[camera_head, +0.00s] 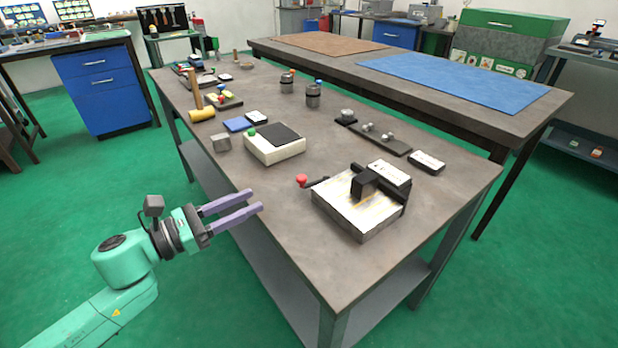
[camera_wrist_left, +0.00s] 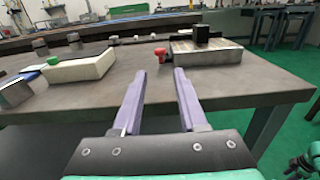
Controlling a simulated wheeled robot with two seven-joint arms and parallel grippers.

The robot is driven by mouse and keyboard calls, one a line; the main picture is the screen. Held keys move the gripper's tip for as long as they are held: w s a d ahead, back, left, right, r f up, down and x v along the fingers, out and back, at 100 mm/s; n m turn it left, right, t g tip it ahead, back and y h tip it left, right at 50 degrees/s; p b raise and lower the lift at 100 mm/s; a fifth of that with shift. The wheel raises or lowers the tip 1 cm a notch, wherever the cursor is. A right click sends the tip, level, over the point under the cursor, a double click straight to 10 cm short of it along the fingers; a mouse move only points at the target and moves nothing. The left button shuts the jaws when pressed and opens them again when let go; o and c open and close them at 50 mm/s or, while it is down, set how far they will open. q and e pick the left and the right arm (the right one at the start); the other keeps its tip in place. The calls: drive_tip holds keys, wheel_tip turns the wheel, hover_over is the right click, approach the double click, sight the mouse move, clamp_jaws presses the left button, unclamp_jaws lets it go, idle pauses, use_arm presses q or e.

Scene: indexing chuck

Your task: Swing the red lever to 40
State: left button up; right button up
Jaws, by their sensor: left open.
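The red lever (camera_head: 302,180) has a red knob on a dark arm. It sticks out to the left of the indexing chuck (camera_head: 352,212), a light block with a black piece on top, near the table's front right. In the left wrist view the red knob (camera_wrist_left: 160,54) is beyond the fingertips and slightly left of the chuck (camera_wrist_left: 205,52). My left gripper (camera_head: 254,200) is open and empty, with two purple fingers at the table's near edge, left of the lever and apart from it. It also shows in the left wrist view (camera_wrist_left: 159,72). Scale numbers are too small to read.
A cream box (camera_head: 275,150) with a dark top and a green knob stands left of the chuck. A metal cube (camera_head: 221,143) and a yellow-headed mallet (camera_head: 201,114) are farther left. The table (camera_head: 255,176) is bare between gripper and lever.

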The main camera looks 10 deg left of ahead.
use_arm(q)
drive_tip(key=b, duration=0.1)
approach(301, 176)
drive_tip(key=x, duration=0.4)
drive_tip(key=shift+s+d, duration=0.1)
drive_tip(key=shift+d, duration=0.05)
drive_tip(key=p+x, duration=0.1)
drive_tip(key=x, duration=0.4)
drive_tip(key=shift+w+d+f, duration=0.1)
drive_tip(key=shift+w+d, duration=0.15)
drive_tip(key=shift+w, duration=0.15)
use_arm(e)
drive_tip(key=shift+w+r, duration=0.15)
drive_tip(key=shift+r, duration=0.05)
use_arm(q)
clamp_jaws()
idle(0.6)
